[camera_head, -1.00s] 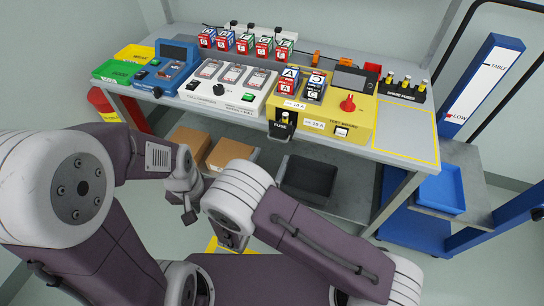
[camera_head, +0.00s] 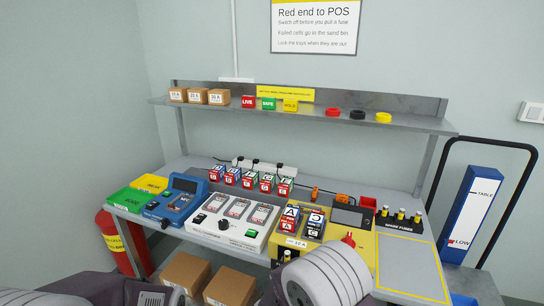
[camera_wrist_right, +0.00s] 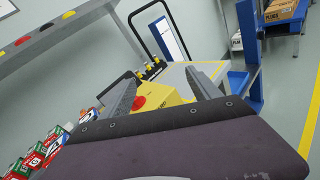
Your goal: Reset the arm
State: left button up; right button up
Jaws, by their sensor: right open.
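My right gripper (camera_wrist_right: 160,92) shows in the right wrist view with its two grey fingers apart and nothing between them. Beyond the fingers are the yellow test board (camera_wrist_right: 180,97) and its red knob (camera_wrist_right: 140,102). In the head view my right arm's pale rounded link (camera_head: 325,277) rises at the bottom, in front of the yellow test board (camera_head: 364,262). The right gripper itself does not show there.
The bench holds a white charger box (camera_head: 228,247), a blue meter (camera_head: 185,183), green (camera_head: 130,200) and yellow trays, several labelled cells and spare fuses (camera_head: 400,217). A shelf (camera_head: 310,115) with boxes and coloured rings hangs above. A blue trolley (camera_head: 473,215) stands right.

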jog(key=s+d+r+m+g+p, duration=0.25)
jog(key=s+d+m+g, duration=0.2)
jog(key=d, duration=0.35)
jog(key=s+d+f+m+g+y+p, duration=0.2)
jog(key=s+m+g+y, duration=0.6)
jog(key=s, duration=0.7)
pick_arm(q)
notch_tip(320, 180, up, 6)
jog(key=shift+s+f, duration=0.1)
jog(key=shift+s, duration=0.05)
pick_arm(e)
jog(key=w+a+f+m+t+y, duration=0.1)
jog(key=a+f+m+t+y, duration=0.1)
jog(key=a, duration=0.4)
jog(key=w+a+f+m+t+y, duration=0.1)
jog(key=a+f+m+t+y, duration=0.1)
jog(key=a+m, duration=0.5)
jog(key=f+y, duration=0.1)
jog(key=y, duration=0.1)
jog(key=shift+w+t+y, duration=0.3)
jog(key=shift+t, duration=0.05)
